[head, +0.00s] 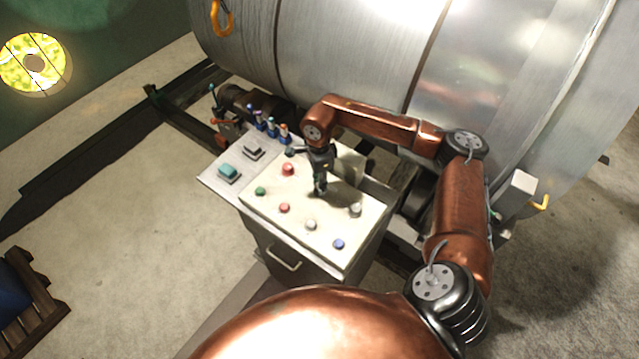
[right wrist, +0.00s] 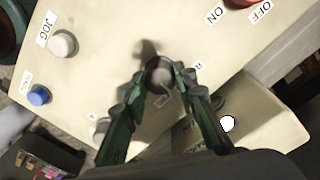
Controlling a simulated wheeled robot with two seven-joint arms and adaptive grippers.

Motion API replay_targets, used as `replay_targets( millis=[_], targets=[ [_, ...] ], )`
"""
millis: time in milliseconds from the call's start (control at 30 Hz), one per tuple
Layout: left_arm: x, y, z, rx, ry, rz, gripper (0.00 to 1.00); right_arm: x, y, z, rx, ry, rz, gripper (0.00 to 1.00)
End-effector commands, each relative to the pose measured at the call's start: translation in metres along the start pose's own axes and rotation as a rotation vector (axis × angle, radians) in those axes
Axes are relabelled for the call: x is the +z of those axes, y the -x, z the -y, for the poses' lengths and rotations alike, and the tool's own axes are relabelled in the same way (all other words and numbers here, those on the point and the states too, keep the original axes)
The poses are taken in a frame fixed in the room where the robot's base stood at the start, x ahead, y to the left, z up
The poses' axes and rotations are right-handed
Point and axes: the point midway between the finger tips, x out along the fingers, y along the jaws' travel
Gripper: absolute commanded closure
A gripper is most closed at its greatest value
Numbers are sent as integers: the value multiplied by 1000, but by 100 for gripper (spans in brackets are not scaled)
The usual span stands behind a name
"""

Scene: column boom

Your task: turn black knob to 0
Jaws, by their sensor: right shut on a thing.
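The black knob (right wrist: 160,76) sits on the cream panel (right wrist: 110,25) in the right wrist view, seen from above as a dark round shape. My right gripper (right wrist: 160,72) is shut on it, one finger on each side. Small labels lie beside the fingers; one looks like an R, and I cannot read a 0 or tell where the knob points. In the head view my right gripper (head: 320,190) reaches down onto the panel top (head: 325,238) and largely hides the knob. My left gripper is out of view.
Around it on the panel are a red button (head: 288,169), a green one (head: 260,191), a blue one (head: 339,244) and a pale knob (head: 355,209). Levers (head: 270,125) stand at the back left. A large metal drum (head: 340,50) rises behind. Open floor lies left.

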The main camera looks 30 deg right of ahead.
Motion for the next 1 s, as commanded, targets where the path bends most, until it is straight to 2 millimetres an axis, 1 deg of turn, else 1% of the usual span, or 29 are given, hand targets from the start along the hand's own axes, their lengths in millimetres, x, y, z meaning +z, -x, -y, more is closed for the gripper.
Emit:
replay_targets(
  millis=[33,267,533,633,767,1000],
  targets=[
    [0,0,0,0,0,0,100,0,1,0,-2,0,1,73],
    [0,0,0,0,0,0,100,0,0,0,-1,-1,1,57],
    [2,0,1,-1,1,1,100,0,1,0,-1,-1,0,56],
    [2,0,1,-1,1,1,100,0,6,1,-2,-1,1,56],
    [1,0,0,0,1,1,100,0,25,1,-5,0,0,56],
    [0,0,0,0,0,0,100,0,75,1,-5,0,1,56]
  ],
)
